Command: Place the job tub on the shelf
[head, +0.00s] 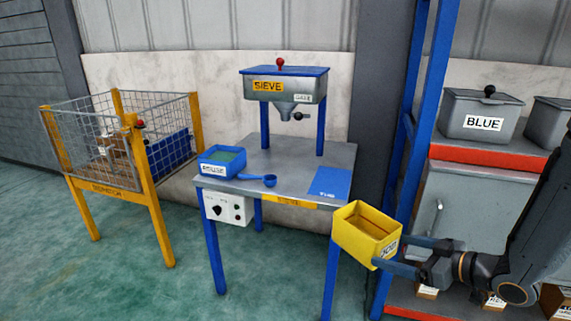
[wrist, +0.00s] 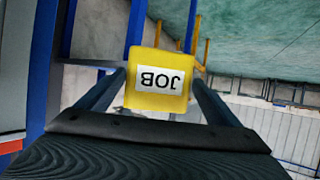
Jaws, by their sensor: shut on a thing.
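The yellow job tub (head: 362,238) is held in the air at the front right corner of the sieve table in the head view. My gripper (head: 392,254) is shut on it, one finger along each side. The tub looks upright, and its visible inside looks empty. In the wrist view, the tub (wrist: 160,80) sits between my two fingers (wrist: 160,95), and its JOB label appears upside down. The shelf (head: 437,152) is a blue-framed rack with a red-edged board at the right, behind my arm.
A grey BLUE bin (head: 480,115) and another grey bin (head: 547,122) stand on the shelf. The table (head: 290,150) carries a sieve hopper (head: 284,87), a blue tub (head: 221,161), a blue scoop (head: 262,180) and a blue mat (head: 331,181). A yellow-framed mesh cage (head: 148,185) stands left.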

